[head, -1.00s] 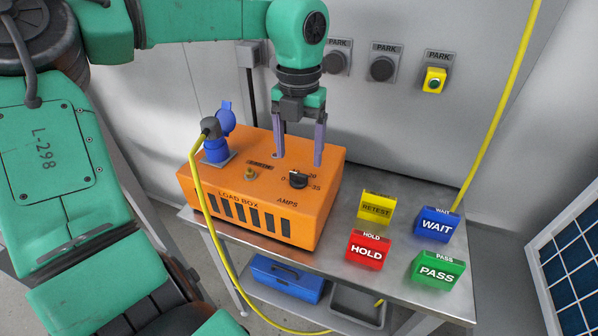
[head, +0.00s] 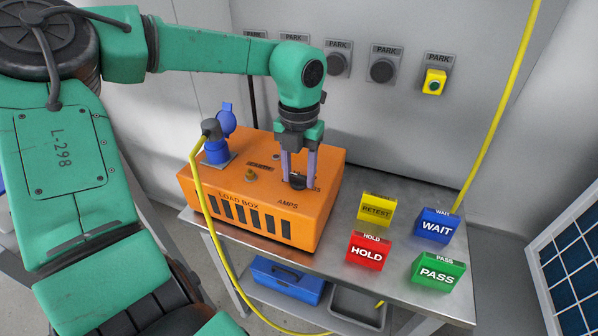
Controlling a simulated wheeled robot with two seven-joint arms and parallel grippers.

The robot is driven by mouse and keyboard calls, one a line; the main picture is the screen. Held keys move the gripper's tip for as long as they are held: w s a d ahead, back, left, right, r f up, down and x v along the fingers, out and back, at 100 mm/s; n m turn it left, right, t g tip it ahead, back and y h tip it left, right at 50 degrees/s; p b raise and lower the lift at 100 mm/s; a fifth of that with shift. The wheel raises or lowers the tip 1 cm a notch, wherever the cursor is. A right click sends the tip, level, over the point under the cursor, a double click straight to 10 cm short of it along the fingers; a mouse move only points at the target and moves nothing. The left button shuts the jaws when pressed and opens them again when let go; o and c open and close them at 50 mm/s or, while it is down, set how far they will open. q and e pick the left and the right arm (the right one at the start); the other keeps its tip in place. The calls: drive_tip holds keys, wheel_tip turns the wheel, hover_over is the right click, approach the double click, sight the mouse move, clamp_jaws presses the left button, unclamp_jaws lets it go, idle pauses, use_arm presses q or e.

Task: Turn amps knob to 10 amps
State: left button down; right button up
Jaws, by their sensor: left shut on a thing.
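The orange load box (head: 236,193) stands on the left part of the metal table. Its black amps knob (head: 297,181) is on the top face near the right front, above the AMPS lettering. My left gripper (head: 298,179) points down over the box, with its purple fingers on either side of the knob, shut on it. The fingers and wrist hide part of the knob and most of the dial numbers, so I cannot read the pointer's setting. My right gripper is not in view.
A blue connector (head: 217,150) with a yellow cable (head: 201,205) rises from the box's left side. RETEST (head: 376,209), HOLD (head: 367,251), WAIT (head: 436,226) and PASS (head: 437,271) blocks stand to the right. PARK holders line the wall behind.

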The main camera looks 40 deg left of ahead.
use_arm(q)
drive_tip(key=shift+m, duration=0.3)
drive_tip(key=m, duration=0.2)
drive_tip(key=shift+w+m, duration=0.1)
drive_tip(key=shift+m, duration=0.2)
drive_tip(key=m, duration=0.2)
drive_tip(key=shift+r+m, duration=0.1)
drive_tip(key=shift+m, duration=0.3)
drive_tip(key=m, duration=0.5)
drive_tip(key=shift+m, duration=0.3)
drive_tip(key=shift+c, duration=1.6)
unclamp_jaws()
